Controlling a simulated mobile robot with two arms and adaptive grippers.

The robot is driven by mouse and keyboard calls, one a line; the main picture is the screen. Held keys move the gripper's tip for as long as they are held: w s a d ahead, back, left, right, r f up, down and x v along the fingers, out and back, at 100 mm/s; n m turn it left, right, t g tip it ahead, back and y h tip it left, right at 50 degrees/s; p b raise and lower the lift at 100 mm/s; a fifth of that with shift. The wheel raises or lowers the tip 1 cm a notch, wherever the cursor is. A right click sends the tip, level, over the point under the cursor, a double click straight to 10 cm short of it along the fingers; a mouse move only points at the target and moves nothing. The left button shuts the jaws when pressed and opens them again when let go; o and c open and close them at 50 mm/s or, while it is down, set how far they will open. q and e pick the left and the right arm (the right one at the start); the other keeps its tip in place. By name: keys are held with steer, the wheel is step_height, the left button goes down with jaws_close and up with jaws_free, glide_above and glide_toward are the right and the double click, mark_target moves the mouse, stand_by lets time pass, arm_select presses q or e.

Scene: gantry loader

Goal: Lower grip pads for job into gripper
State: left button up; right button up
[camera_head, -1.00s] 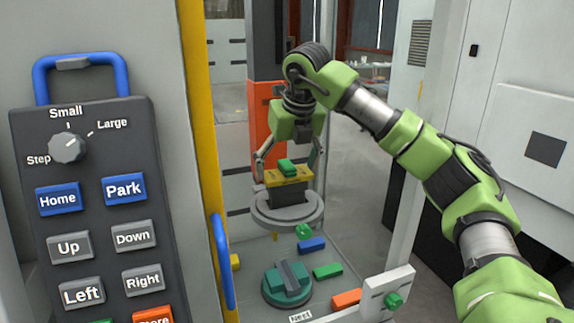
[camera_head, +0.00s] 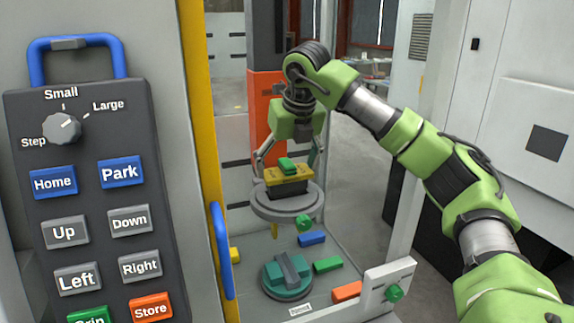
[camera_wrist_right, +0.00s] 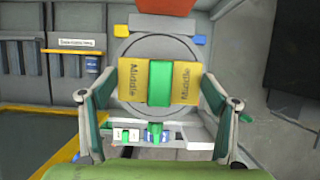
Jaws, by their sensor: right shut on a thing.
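The grip pads are a yellow block (camera_head: 301,176) with a green handle (camera_head: 287,166) on top and a dark lower part. In the right wrist view the yellow block (camera_wrist_right: 187,84) reads "Middle" on both sides of its green handle (camera_wrist_right: 159,82). My right gripper (camera_head: 290,168) is shut on the pads, its fingers at either side. The dark part sits low at the middle of a grey round body (camera_head: 262,205), which I take for the machine's gripper. Its lower edge is hidden, so I cannot tell how deep it sits. My left gripper is not in view.
A control pendant (camera_head: 102,221) with buttons and a knob is at left, beside a yellow post (camera_head: 197,130) and blue handle (camera_head: 222,250). Below are a teal round fixture (camera_head: 287,290) by a "Nest" label, and coloured blocks (camera_head: 327,265). A glass panel and white frame are at right.

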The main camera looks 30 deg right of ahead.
mark_target(287, 179)
steer(key=shift+f, duration=0.1)
steer(key=shift+f+b, duration=1.35)
steer(key=shift+f, duration=0.5)
steer(key=o, duration=1.9)
steer(key=v, duration=1.2)
steer(key=shift+s, duration=0.15)
steer(key=shift+f, duration=0.1)
